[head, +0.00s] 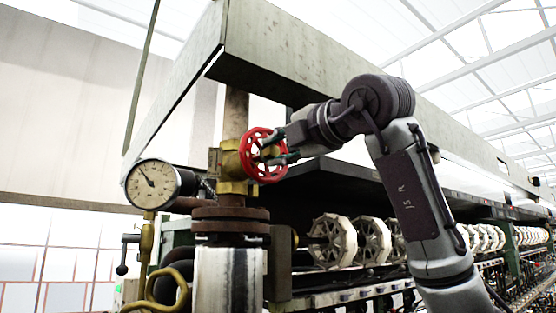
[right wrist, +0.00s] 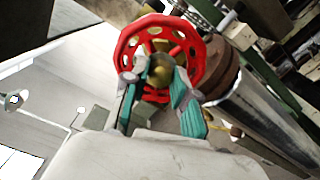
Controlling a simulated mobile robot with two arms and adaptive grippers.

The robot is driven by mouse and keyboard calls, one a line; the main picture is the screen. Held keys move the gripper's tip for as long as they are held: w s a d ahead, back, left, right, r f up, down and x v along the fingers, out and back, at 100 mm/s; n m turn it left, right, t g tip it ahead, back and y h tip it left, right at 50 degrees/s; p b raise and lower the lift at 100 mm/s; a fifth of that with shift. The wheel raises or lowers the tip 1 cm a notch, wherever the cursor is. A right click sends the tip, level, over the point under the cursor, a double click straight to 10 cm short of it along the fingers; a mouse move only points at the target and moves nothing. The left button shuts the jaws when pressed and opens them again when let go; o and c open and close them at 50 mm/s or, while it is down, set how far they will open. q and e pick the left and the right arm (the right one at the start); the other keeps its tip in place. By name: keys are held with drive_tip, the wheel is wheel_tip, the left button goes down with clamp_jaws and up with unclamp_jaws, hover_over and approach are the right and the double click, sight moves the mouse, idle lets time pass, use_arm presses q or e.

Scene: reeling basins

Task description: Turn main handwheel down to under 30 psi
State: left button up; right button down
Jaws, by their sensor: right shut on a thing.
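The red main handwheel (head: 250,170) sits on a brass valve (head: 230,172) on the vertical pipe, at the middle of the head view. My right gripper (head: 268,153) is at the wheel, its fingers shut on it near the hub. In the right wrist view the red wheel (right wrist: 190,42) is at the top, and the gripper fingers (right wrist: 158,85) lie either side of its brass hub. The round pressure gauge (head: 152,185) is left of the valve. Its dark needle points to the upper left; its numbers are too small to read. My left gripper is not in view.
A rusty flanged pipe (head: 230,222) stands under the valve. A long pale metal beam (head: 300,60) runs above it. White reels (head: 332,241) line the machine to the right, behind my right arm. A curved brass pipe (head: 160,295) is at lower left.

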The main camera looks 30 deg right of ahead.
drive_tip(key=m, duration=0.1)
drive_tip(key=m+b, duration=0.1)
drive_tip(key=m, duration=0.1)
drive_tip(key=shift+f+m, duration=0.25)
drive_tip(key=shift+m, duration=0.15)
drive_tip(key=m+b, duration=0.1)
drive_tip(key=m, duration=0.2)
drive_tip(key=shift+m+b, duration=0.3)
drive_tip(key=m+b, duration=0.1)
drive_tip(key=m, duration=0.2)
drive_tip(key=shift+m, duration=0.3)
drive_tip(key=shift+r+m, duration=0.2)
drive_tip(key=shift+m, duration=1)
drive_tip(key=c, duration=1)
unclamp_jaws()
drive_tip(key=shift+c, duration=0.2)
